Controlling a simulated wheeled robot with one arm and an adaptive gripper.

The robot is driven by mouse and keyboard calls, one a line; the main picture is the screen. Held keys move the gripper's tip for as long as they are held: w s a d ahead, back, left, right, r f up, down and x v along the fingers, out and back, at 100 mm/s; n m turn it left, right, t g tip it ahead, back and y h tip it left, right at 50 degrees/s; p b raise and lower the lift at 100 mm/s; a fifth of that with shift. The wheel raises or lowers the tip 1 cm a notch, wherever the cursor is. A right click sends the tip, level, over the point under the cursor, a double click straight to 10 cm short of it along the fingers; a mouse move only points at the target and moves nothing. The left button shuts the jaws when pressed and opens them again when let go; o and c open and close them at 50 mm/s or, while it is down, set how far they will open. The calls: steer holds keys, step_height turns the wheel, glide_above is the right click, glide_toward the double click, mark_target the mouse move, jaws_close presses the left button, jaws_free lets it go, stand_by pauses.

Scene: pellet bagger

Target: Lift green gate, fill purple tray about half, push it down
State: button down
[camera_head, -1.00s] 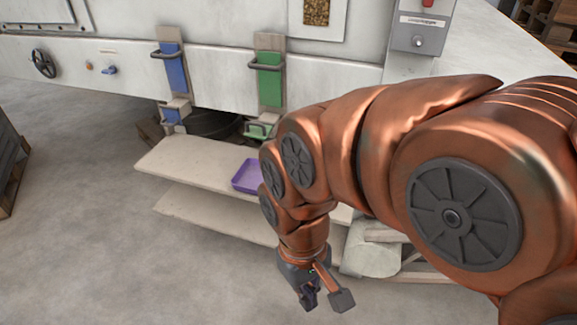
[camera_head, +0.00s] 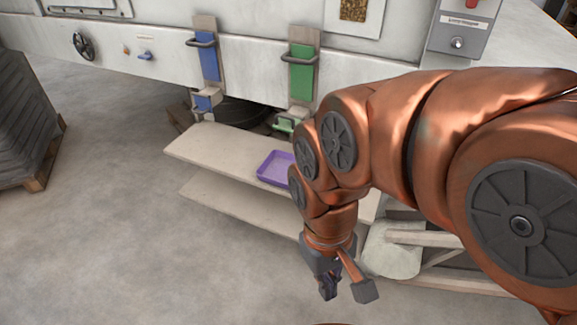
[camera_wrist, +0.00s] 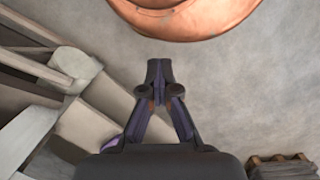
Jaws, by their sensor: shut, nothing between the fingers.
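The green gate (camera_head: 301,72) is a flat green panel with a dark handle on the machine front, above a small green spout (camera_head: 287,123). The purple tray (camera_head: 271,168) lies on the upper pale shelf (camera_head: 225,149), below and slightly left of the green spout. My arm hides its right part, and I cannot make out any pellets in it. My gripper (camera_head: 346,287) hangs low in front of the shelves, below and right of the tray and apart from it. In the wrist view the fingers (camera_wrist: 158,80) meet at the tips with nothing between them.
A blue gate (camera_head: 207,57) with its own blue spout (camera_head: 204,102) is left of the green one. A lower shelf (camera_head: 235,205) lies under the upper one. Pale frame beams (camera_head: 425,238) stand right of my gripper. A loaded pallet (camera_head: 25,120) stands at left. The front-left floor is clear.

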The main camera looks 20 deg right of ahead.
steer(key=shift+r+p, duration=0.7)
steer(key=shift+r, duration=1.3)
steer(key=c, duration=1)
jaws_free()
steer(key=shift+o, duration=0.2)
steer(key=s+a+b, duration=0.2)
steer(key=s+a, duration=0.2)
steer(key=a, duration=0.1)
steer(key=shift+s+a+f+b, duration=0.15)
steer(key=shift+s+f+b, duration=0.05)
steer(key=shift+s+b, duration=0.2)
